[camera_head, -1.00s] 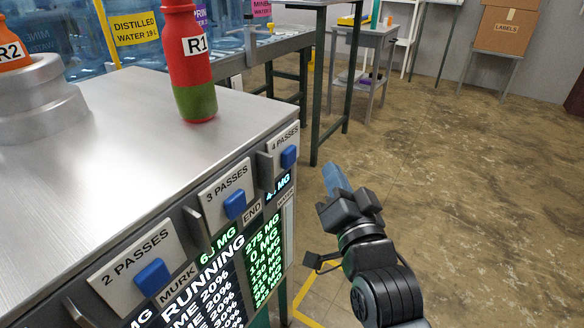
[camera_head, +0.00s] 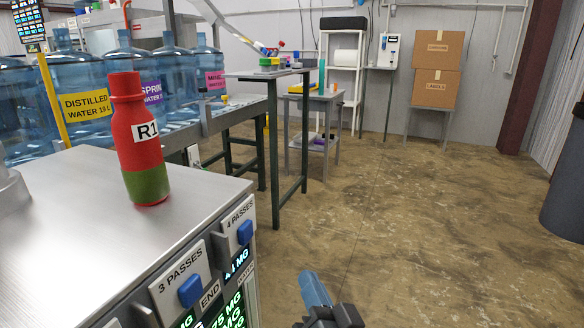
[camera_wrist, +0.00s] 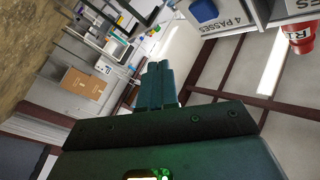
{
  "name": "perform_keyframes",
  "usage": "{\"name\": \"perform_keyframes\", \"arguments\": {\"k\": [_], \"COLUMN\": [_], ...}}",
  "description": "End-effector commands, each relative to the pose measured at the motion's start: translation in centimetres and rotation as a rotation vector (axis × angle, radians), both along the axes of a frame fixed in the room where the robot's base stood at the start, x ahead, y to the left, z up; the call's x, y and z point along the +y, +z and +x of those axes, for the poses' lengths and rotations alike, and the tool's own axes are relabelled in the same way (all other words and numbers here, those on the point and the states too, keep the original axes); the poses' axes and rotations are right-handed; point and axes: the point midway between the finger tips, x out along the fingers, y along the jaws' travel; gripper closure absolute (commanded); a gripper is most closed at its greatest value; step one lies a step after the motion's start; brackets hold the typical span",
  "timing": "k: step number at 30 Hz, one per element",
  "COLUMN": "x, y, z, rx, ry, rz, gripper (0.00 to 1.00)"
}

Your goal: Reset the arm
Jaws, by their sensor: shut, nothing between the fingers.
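My gripper (camera_head: 314,288) is at the bottom of the head view, to the right of the metal machine and in front of the bare floor. Its blue fingers are together and hold nothing. In the wrist view, the closed fingers of my gripper (camera_wrist: 158,72) point up the picture, clear of any object. Most of my arm is below the head view's edge.
A metal machine (camera_head: 75,215) with blue buttons stands at left, close to my gripper. A red and green bottle (camera_head: 140,150) labelled R1 stands on it. Water jugs (camera_head: 125,80), a tall table (camera_head: 290,72) and cartons (camera_head: 436,70) are farther back.

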Motion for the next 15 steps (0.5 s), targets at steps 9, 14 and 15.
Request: {"name": "perform_keyframes", "arguments": {"k": [9,14,15], "x": [-6.9,-10.2,-10.9], "y": [-3.5,-3.9,-3.7], "z": [-11.7,-17.7,-19.2], "rx": [0.073,0.107,0.116], "ry": [-0.136,-0.194,-0.208], "rz": [-0.115,-0.199,-0.221], "gripper": [1.0,1.0,1.0]}}
